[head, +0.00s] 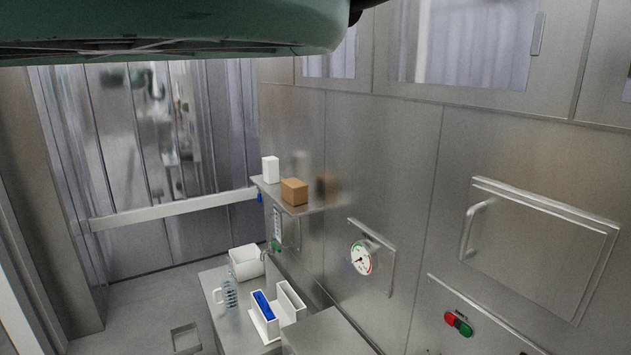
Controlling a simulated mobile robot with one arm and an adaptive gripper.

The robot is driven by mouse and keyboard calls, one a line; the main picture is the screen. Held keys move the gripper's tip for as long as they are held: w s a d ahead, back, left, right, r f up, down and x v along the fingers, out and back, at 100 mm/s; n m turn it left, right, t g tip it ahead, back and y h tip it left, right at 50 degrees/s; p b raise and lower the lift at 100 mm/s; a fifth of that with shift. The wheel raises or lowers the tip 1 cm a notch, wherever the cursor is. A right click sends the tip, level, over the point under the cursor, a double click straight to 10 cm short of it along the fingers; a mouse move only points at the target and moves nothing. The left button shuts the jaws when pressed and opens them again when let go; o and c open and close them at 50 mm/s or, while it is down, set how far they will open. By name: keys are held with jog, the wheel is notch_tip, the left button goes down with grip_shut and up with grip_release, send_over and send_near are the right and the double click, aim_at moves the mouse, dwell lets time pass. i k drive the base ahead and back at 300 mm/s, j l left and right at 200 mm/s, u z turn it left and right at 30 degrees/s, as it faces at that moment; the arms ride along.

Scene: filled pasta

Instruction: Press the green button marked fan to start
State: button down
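On the steel wall at the lower right of the head view is a round green button (466,330) right beside a red button (450,319). My gripper is not in view. Nothing is seen touching the buttons.
A handled panel (590,245) and a round gauge (362,258) stick out from the wall. A shelf (318,207) holds a white box (270,169) and a brown box (294,192). A counter below holds a white tub (246,263) and a blue-topped item (263,308).

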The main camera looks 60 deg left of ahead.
aim_at(464, 330)
jog(key=j+z, duration=0.3)
jog(key=j, duration=0.15)
jog(key=k+j+z, duration=0.1)
jog(key=j+z, duration=0.2)
jog(key=k+j+z, duration=0.15)
jog(key=j+z, duration=0.15)
jog(key=j, duration=0.2)
jog(key=k+j+z, duration=0.15)
jog(key=j+z, duration=0.15)
jog(key=j, duration=0.1)
